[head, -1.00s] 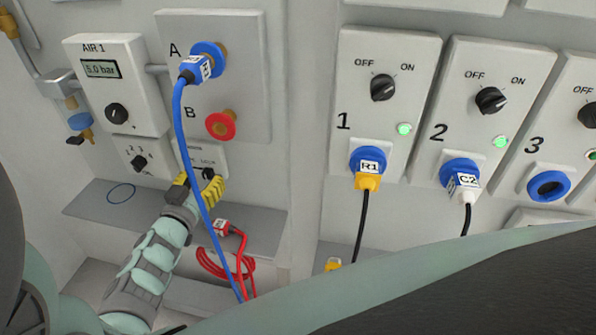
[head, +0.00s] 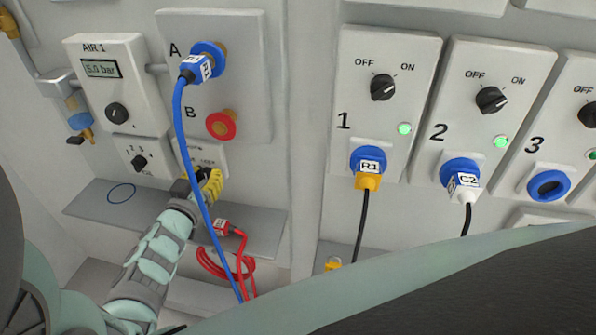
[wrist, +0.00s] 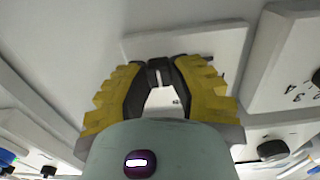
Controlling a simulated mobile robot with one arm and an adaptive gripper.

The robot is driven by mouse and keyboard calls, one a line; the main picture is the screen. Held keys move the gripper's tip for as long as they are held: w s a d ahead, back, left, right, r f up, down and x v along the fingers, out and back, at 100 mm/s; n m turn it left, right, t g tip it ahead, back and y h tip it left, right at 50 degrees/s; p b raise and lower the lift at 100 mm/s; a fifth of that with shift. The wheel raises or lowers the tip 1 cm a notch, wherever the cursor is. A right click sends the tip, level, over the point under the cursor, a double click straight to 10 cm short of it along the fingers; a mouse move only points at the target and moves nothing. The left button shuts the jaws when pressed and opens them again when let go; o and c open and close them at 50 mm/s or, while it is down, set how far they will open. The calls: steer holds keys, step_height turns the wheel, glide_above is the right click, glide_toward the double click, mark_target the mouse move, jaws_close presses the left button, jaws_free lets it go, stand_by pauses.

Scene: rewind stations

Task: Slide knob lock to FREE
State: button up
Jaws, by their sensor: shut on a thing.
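In the wrist view, my gripper (wrist: 159,68) is shut on a small dark knob (wrist: 158,76) with a white line, in front of the pale plate (wrist: 215,48). In the head view the fingers hide the knob. I cannot tell its exact slide position.
A blue cable (head: 182,120) hangs from socket A, passing in front of my wrist. A grey shelf (head: 95,205) runs under the panels, with a red plug (head: 222,228) and coiled red cable. A black dial (head: 139,162) sits left of the lock plate.

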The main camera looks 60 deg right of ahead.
mark_target(190, 166)
jaws_close()
steer(key=shift+a, duration=0.1)
steer(key=shift+w+a+f+p, duration=0.1)
steer(key=shift+w+a+p, duration=0.25)
steer(key=shift+w, duration=0.45)
steer(key=shift+w+a+p, duration=0.25)
steer(key=shift+w+a, duration=0.05)
steer(key=shift+w, duration=0.5)
steer(key=shift+w+a+f+p, duration=0.1)
steer(key=shift+w+a+p, duration=0.25)
steer(key=shift+w, duration=0.45)
steer(key=o, duration=0.7)
jaws_free()
steer(key=shift+w+r, duration=0.1)
steer(key=shift+r, duration=0.05)
steer(key=shift+o, duration=0.2)
